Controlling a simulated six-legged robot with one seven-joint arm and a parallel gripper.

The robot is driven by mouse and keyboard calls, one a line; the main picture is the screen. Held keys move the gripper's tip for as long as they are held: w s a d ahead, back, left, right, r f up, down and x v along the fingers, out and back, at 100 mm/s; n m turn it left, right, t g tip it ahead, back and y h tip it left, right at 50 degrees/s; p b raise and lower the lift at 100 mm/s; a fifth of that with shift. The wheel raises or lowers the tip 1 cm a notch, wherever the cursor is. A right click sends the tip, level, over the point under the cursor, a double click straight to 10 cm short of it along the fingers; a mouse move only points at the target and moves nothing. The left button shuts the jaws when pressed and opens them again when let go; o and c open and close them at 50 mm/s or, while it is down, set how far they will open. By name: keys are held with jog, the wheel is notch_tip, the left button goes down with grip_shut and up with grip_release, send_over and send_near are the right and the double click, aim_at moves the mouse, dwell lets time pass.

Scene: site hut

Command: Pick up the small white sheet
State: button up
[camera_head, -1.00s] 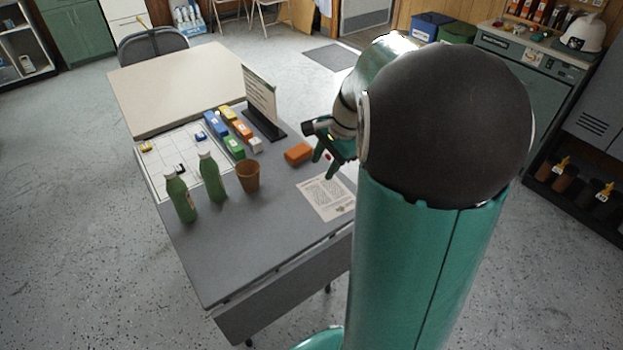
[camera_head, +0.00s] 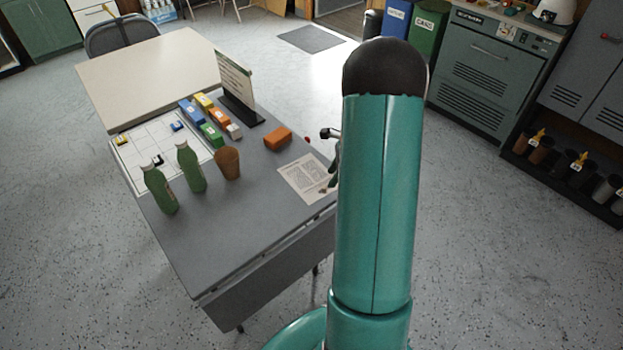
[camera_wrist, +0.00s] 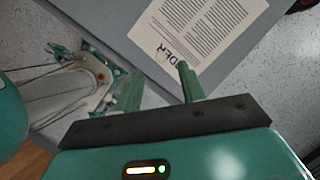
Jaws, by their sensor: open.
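The small white sheet (camera_head: 302,177) lies flat on the grey table near its right edge, printed with dark text. Its right part is hidden behind my arm in the head view. In the wrist view the sheet (camera_wrist: 203,32) is at the top, with a bold heading partly readable along its lower edge. My gripper (camera_wrist: 158,88) is open, with two green fingers spread and nothing between them. The right fingertip shows just below the heading edge of the sheet; I cannot tell its height above the table. In the head view the gripper is mostly hidden behind my arm.
An orange block (camera_head: 278,139) lies behind the sheet. A brown cup (camera_head: 227,163) and two green bottles (camera_head: 190,168) stand to its left. Farther back are several coloured blocks (camera_head: 211,134), a gridded board (camera_head: 128,168) and an upright sign (camera_head: 236,83). The table's front is clear.

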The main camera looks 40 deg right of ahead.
aim_at(325, 187)
jog(key=x, duration=0.5)
jog(key=shift+w+f, duration=0.15)
jog(key=shift+f, duration=0.2)
jog(key=shift+c, duration=0.4)
grip_shut()
